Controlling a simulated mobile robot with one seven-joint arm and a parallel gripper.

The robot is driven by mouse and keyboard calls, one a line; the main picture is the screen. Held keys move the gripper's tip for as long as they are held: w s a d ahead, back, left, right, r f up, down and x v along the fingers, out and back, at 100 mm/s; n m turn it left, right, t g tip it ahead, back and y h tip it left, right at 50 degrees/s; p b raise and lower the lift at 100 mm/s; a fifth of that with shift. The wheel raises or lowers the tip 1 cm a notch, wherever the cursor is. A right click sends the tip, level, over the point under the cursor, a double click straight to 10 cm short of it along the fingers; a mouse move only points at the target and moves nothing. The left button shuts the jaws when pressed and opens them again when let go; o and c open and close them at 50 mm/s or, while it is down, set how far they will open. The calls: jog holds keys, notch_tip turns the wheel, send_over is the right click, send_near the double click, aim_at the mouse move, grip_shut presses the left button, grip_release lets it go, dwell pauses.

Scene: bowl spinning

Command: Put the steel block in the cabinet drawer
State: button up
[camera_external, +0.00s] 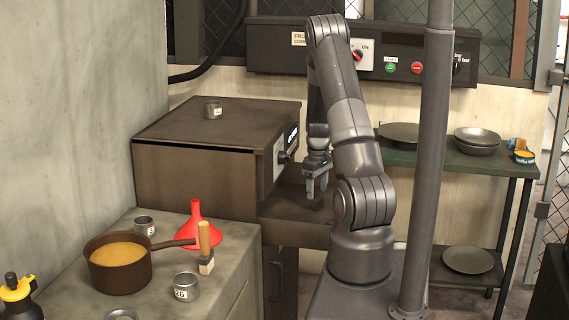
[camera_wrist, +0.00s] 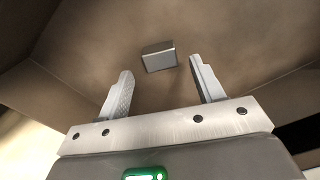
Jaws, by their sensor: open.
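The steel block (camera_wrist: 159,56) is a small grey block on a brown surface in the wrist view, ahead of my fingertips and roughly midway between them. My gripper (camera_wrist: 161,72) is open with nothing between its fingers. In the external view my gripper (camera_external: 316,190) points down just above the brown ledge (camera_external: 283,207) in front of the brown cabinet-like unit (camera_external: 190,180). A dark patch under the fingers there is too unclear to name. I cannot tell for sure which part is the cabinet drawer; a handled front (camera_external: 281,285) shows below the ledge.
The grey counter at left holds a pot (camera_external: 118,275), a red funnel (camera_external: 198,230), a brush (camera_external: 205,250) and metal cups (camera_external: 187,287). A green shelf (camera_external: 440,157) with plates is at right, behind a grey post (camera_external: 427,160).

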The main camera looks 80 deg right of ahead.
aim_at(313, 195)
notch_tip(313, 195, up, 9)
dwell(0.3)
jog(key=shift+r, duration=0.1)
dwell(0.4)
